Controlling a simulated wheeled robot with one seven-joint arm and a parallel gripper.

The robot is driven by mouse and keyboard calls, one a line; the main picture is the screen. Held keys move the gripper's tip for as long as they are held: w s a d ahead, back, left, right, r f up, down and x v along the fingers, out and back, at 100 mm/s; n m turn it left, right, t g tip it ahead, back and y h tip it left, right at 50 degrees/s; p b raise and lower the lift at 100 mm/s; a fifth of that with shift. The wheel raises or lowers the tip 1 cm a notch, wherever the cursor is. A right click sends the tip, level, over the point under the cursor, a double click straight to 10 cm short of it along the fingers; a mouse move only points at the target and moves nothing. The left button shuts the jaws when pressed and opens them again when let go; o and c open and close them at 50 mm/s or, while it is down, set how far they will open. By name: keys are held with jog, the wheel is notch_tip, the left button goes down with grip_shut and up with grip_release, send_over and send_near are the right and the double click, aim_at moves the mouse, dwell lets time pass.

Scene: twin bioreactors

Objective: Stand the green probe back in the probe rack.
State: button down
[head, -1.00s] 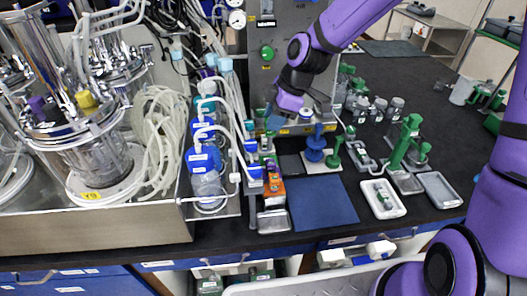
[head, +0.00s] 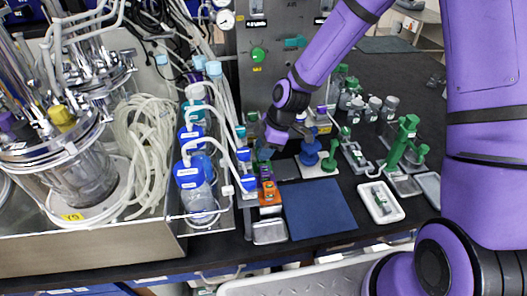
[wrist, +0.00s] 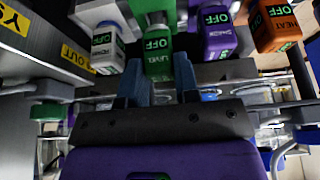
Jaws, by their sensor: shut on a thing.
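My gripper (wrist: 162,92) is close above a row of small labelled blocks. In the wrist view its two blue fingers stand on either side of a green block marked LEVEL and OFF (wrist: 158,66) and appear shut on it. In the head view the gripper (head: 266,150) is over the same row, its fingertips poorly seen. I cannot pick out the probe rack for certain.
White (wrist: 106,48), purple (wrist: 218,35) and orange (wrist: 275,28) blocks flank the green one. A blue mat (head: 318,208) is clear. Blue and green stands (head: 310,151) are right of my gripper, a tall green stand (head: 402,142) further right. A glass reactor (head: 80,175) is left.

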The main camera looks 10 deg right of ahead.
jog(key=shift+f, duration=0.55)
jog(key=shift+f, duration=0.2)
jog(key=c, duration=0.8)
grip_release()
jog(key=shift+c, duration=0.2)
jog(key=v, duration=1.2)
jog(key=shift+r, duration=0.25)
